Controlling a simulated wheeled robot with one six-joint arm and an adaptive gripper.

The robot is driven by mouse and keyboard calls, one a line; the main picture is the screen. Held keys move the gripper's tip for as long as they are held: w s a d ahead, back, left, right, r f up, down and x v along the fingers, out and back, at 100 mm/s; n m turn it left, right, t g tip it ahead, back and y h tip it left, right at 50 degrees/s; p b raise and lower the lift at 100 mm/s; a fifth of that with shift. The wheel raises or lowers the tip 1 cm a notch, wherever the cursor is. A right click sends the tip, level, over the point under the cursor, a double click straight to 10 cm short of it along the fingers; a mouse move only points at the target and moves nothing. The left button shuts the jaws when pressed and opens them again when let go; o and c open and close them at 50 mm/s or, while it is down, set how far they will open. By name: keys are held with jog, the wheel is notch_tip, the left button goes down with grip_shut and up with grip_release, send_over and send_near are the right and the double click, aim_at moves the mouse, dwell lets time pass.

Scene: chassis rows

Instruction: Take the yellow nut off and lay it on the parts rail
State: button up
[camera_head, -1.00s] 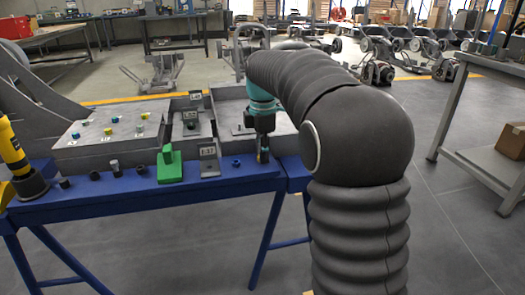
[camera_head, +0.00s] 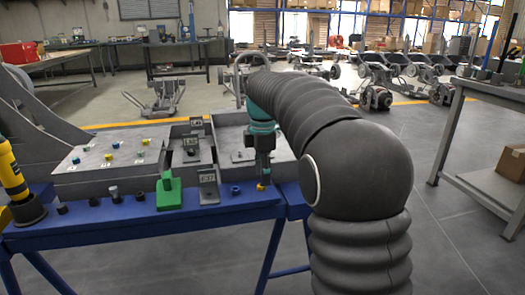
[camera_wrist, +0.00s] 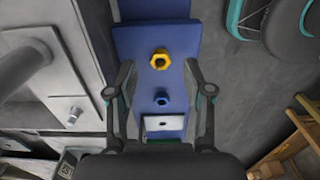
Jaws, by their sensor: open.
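The yellow nut (camera_head: 261,187) lies on the blue parts rail (camera_head: 225,208), near the rail's right end. In the wrist view the yellow nut (camera_wrist: 160,59) sits flat on the blue surface, with its hole showing. My gripper (camera_head: 263,174) is just above it, pointing down. In the wrist view the two fingers of my gripper (camera_wrist: 159,72) are spread wide, on either side of the nut and apart from it. My gripper holds nothing.
A blue nut (camera_head: 236,190) stands left of the yellow one on the rail. Further left are a grey label stand (camera_head: 208,186), a green block (camera_head: 169,193) and several dark parts. A grey panel (camera_head: 85,158) with several coloured nuts stands behind.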

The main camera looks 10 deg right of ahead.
notch_tip(320, 180, up, 9)
jog(key=f+m, duration=0.2)
jog(key=m, duration=0.1)
jog(key=s+f+m+t, duration=0.1)
jog(key=f+m, duration=0.2)
jog(key=m, duration=0.1)
jog(key=s+f+m, duration=0.1)
jog(key=f+m, duration=0.1)
jog(key=m, duration=0.2)
jog(key=shift+s+f+t, duration=0.1)
jog(key=shift+f+t, duration=0.2)
jog(key=shift+f, duration=0.1)
jog(key=s+f+m+t+p, duration=0.1)
jog(key=s+f+m+t, duration=0.1)
jog(key=s, duration=1.2)
jog(key=s+f+m+t+p, duration=0.1)
jog(key=s+m, duration=0.4)
jog(key=s, duration=0.9)
jog(key=shift+s+a+f+t+p, duration=0.2)
jog(key=shift+f+t+p, duration=0.25)
jog(key=shift+p, duration=0.2)
